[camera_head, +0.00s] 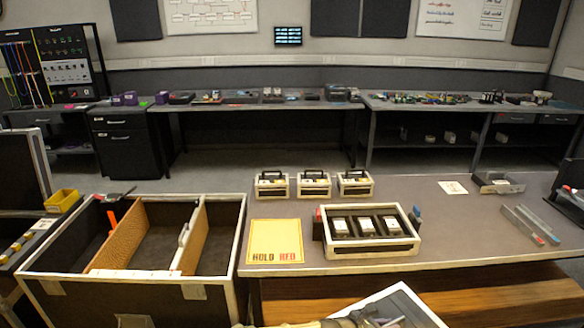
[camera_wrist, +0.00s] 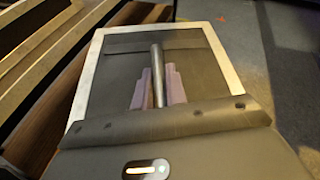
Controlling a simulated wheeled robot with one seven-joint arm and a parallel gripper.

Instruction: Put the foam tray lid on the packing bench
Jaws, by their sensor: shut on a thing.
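The foam tray lid is a dark panel with a white frame; it shows at the bottom edge of the head view (camera_head: 402,300) and fills the upper middle of the wrist view (camera_wrist: 195,68). My gripper (camera_wrist: 157,92) is shut on the lid's round metal bar, with a pale finger on each side. The lid is in front of the packing bench's (camera_head: 455,225) near edge, apart from the bench top. The lid's near part is hidden behind my wrist.
A yellow "HOLD RED" mat (camera_head: 275,230) lies left of the tray. Three small cases (camera_head: 313,186) stand behind it. Metal rails (camera_head: 530,225) and a grey holder (camera_head: 497,182) lie at the right. A divided crate (camera_head: 60,287) stands left. Bench top between tray and rails is clear.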

